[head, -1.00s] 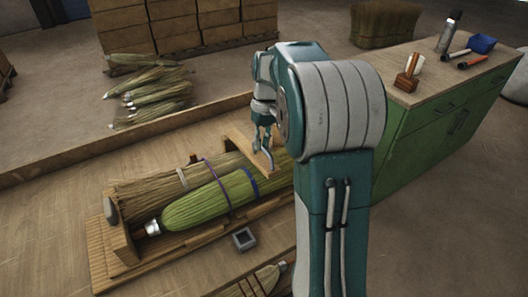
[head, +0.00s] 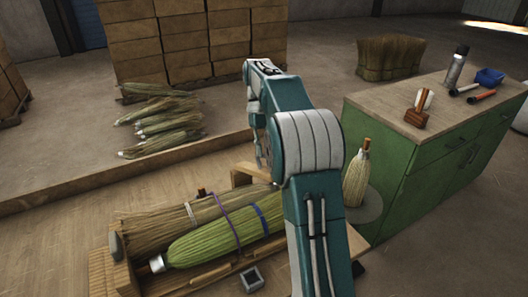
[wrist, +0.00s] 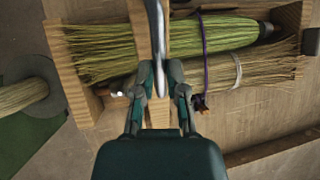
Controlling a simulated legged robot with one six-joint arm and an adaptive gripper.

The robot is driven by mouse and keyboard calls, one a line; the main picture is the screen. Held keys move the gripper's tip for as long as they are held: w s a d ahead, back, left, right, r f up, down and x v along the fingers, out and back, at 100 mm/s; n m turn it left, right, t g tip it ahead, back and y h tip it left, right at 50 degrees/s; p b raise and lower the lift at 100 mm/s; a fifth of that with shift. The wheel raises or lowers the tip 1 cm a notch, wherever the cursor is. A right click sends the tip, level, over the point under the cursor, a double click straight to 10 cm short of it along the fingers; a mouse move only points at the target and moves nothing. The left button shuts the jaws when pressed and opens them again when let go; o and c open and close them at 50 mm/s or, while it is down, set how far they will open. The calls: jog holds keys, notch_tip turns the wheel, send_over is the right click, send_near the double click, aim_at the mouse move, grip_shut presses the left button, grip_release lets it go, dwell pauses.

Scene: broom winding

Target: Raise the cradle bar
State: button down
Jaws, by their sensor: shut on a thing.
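The cradle bar (head: 246,172) is a pale wooden bar running across the cradle at the right part of the bundles in the head view. It also shows in the wrist view (wrist: 139,30), passing under my fingers. My gripper (head: 264,152) is at the bar, shut on it; my arm hides part of the grip. The wooden cradle (head: 122,274) holds a green broom head (head: 205,243) with a metal cap and a tan bristle bundle (head: 155,228). A purple cord (head: 222,212) crosses them.
A green cabinet (head: 408,190) stands to the right, with a brush, bottle and tools on top. A broom (head: 356,175) stands beside it. A small square grey block (head: 251,279) is in front of the cradle. Loose brooms (head: 160,115) and stacked boxes (head: 185,40) are behind.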

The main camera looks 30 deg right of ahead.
jog(key=c, duration=0.7)
grip_release()
jog(key=shift+w, duration=0.1)
jog(key=shift+s+f+t, duration=0.4)
jog(key=shift+s+f, duration=0.15)
jog(key=shift+s, duration=0.15)
jog(key=s+f+t, duration=0.1)
jog(key=s+f, duration=0.1)
jog(key=f, duration=0.1)
jog(key=s+f+t, duration=0.1)
jog(key=f+t, duration=0.1)
jog(key=f, duration=0.1)
jog(key=s+f+t, duration=0.2)
jog(key=f, duration=0.1)
jog(key=shift+s+n, duration=0.3)
jog(key=shift+s, duration=0.05)
notch_tip(320, 180, up, 11)
jog(key=d, duration=0.2)
jog(key=shift+s+a+f+t+h, duration=0.1)
jog(key=shift+s+a+t+h, duration=0.55)
jog(key=shift+s+a, duration=2.3)
jog(key=shift+s+a+f+t+h, duration=0.1)
jog(key=shift+s+a+t, duration=1.2)
jog(key=shift+s+a, duration=1.65)
jog(key=shift+s+a+f+t+h, duration=0.1)
jog(key=shift+s+a+t+h, duration=0.55)
jog(key=shift+s+a, duration=2.3)
